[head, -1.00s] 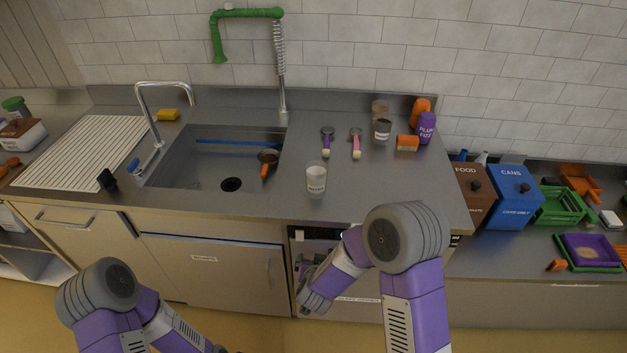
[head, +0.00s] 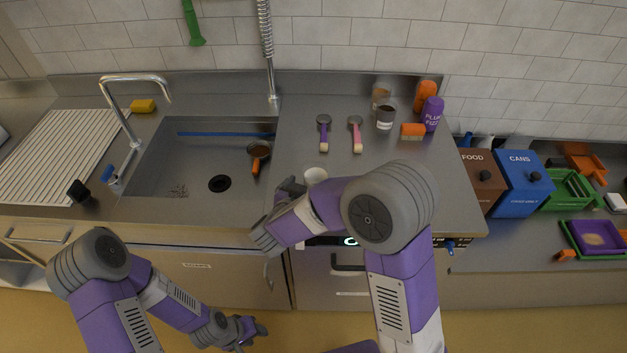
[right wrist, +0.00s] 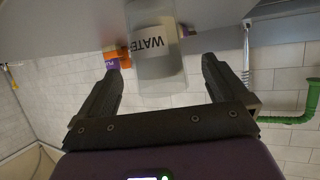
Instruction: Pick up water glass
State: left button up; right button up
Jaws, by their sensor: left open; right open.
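The water glass (head: 315,175) stands on the steel counter right of the sink. Its lower part is hidden by my right arm in the head view. In the right wrist view the frosted glass (right wrist: 160,85), with a white label reading WATER, appears between the two dark fingers. My right gripper (right wrist: 158,80) is open, with a gap between the glass and each finger. In the head view the right gripper (head: 290,187) is at the counter's front edge, left of the glass. My left gripper (head: 255,329) is open and empty, low in front of the cabinets.
FOOD (head: 483,178) and CANS (head: 521,181) bins stand at right.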

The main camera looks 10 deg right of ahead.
aim_at(320, 176)
jog(key=shift+w+d+f, duration=0.25)
jog(key=shift+d+f, duration=0.1)
jog(key=shift+d, duration=0.15)
jog(key=b+x, duration=0.1)
jog(key=x, duration=0.3)
jog(key=shift+w, duration=0.15)
jog(key=c, duration=1.1)
